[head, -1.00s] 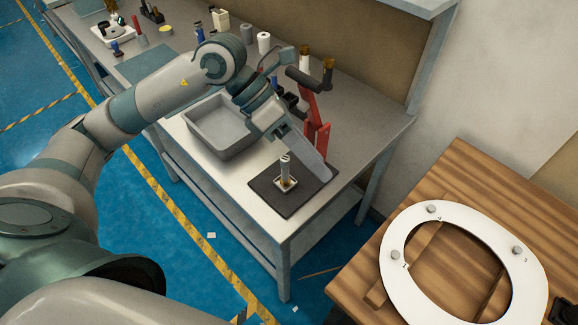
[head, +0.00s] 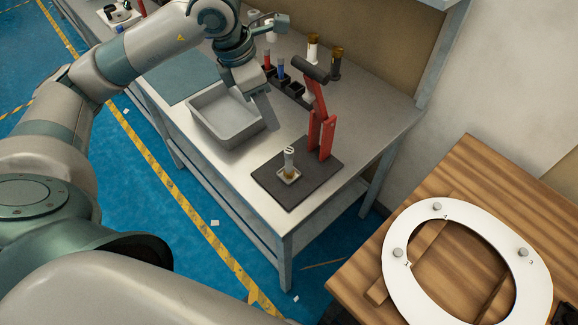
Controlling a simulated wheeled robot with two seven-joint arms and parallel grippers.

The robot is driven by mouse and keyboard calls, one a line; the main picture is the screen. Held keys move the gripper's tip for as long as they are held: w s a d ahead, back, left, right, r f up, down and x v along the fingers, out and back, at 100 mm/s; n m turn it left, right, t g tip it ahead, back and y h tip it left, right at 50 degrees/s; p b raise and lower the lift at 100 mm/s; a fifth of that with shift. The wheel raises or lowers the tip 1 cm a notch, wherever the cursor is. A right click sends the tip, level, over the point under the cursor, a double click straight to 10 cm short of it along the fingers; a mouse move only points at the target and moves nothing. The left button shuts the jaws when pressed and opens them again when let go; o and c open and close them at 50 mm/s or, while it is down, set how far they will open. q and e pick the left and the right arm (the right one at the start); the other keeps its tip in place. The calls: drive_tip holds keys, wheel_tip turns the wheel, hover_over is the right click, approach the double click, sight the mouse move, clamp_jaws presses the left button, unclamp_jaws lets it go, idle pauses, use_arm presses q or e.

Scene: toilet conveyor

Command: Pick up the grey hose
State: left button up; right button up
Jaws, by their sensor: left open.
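My left gripper (head: 267,122) is open, pointing down over the right rim of the grey tray (head: 210,133). It is up and left of the upright piece and apart from it. One finger hides most of the other. My right gripper is not in view.
A red lever press (head: 320,130) stands at the mat's back edge. Black holders with red and blue pieces (head: 283,78) and two brown-topped cylinders (head: 335,62) are behind. A white toilet seat (head: 393,275) lies on the wooden table (head: 455,165). The bench front right is clear.

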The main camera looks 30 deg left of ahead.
use_arm(q)
drive_tip(key=b, duration=0.4)
hover_over(289, 150)
drive_tip(key=s+a, duration=0.1)
drive_tip(key=a, duration=0.1)
wheel_tip(289, 150, down, 10)
drive_tip(key=shift+d+f, duration=0.2)
drive_tip(key=shift+f, duration=0.15)
drive_tip(key=shift+f, duration=0.1)
drive_tip(key=shift+d+b+x, duration=0.2)
drive_tip(key=shift+b+x, duration=0.15)
drive_tip(key=shift+x, duration=0.95)
drive_tip(key=shift+d+b+x, duration=0.15)
drive_tip(key=shift+b+x, duration=0.15)
drive_tip(key=shift+x, duration=0.95)
clamp_jaws()
